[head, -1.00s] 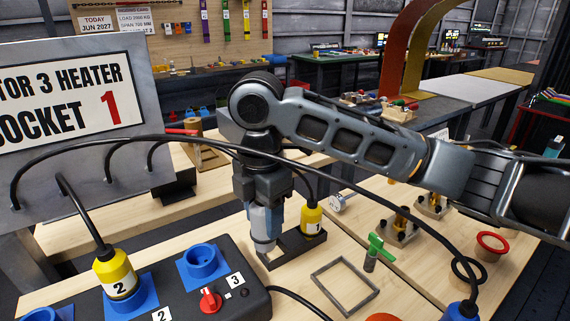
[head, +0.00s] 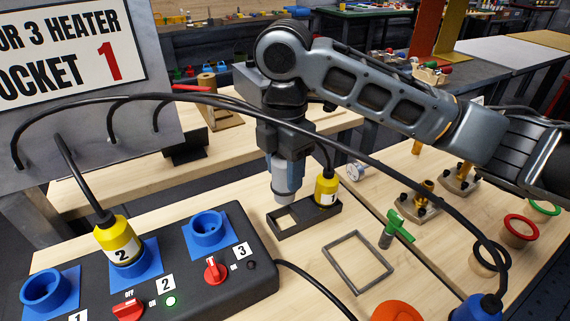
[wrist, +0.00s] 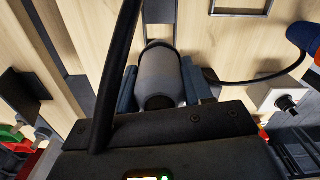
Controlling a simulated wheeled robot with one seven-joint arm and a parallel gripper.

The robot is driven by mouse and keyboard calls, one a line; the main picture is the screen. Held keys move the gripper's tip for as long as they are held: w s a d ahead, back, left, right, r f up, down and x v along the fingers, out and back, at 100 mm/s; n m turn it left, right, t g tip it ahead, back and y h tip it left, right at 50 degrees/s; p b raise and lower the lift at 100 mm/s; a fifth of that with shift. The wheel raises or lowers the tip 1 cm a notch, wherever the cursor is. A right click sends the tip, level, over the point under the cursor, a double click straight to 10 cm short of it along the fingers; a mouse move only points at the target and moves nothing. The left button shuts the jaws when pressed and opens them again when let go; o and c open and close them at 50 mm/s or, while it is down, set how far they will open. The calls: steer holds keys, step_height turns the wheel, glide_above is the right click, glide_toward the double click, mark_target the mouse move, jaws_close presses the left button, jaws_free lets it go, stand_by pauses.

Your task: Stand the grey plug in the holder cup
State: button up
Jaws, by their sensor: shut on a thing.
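The grey plug (head: 284,190) is held between the fingers of my gripper (head: 286,172), upright with its lower end downward. In the wrist view the plug (wrist: 160,75) shows as a grey cylinder between the two fingers (wrist: 160,88). The dark holder (head: 308,224) lies on the table below. Its left cup (head: 286,219) is open and empty, with pale wood showing through. The plug's lower end appears just above and behind this cup, clear of it. A yellow plug marked 1 (head: 326,191) stands in the holder's right end.
A black cable (head: 340,150) arches in front of my arm. A black socket box (head: 200,270) with blue sockets and a yellow plug marked 2 (head: 117,243) stands at front left. A grey frame (head: 357,262) and a green-handled tool (head: 396,230) lie right of the holder.

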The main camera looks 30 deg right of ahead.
mark_target(284, 188)
steer(key=shift+f+b, duration=1.25)
steer(key=shift+f, duration=1.2)
steer(key=shift+f+b, duration=0.65)
steer(key=shift+f, duration=1.4)
stand_by(0.5)
steer(key=o, duration=1.2)
steer(key=shift+r, duration=0.1)
steer(key=shift+r, duration=3.85)
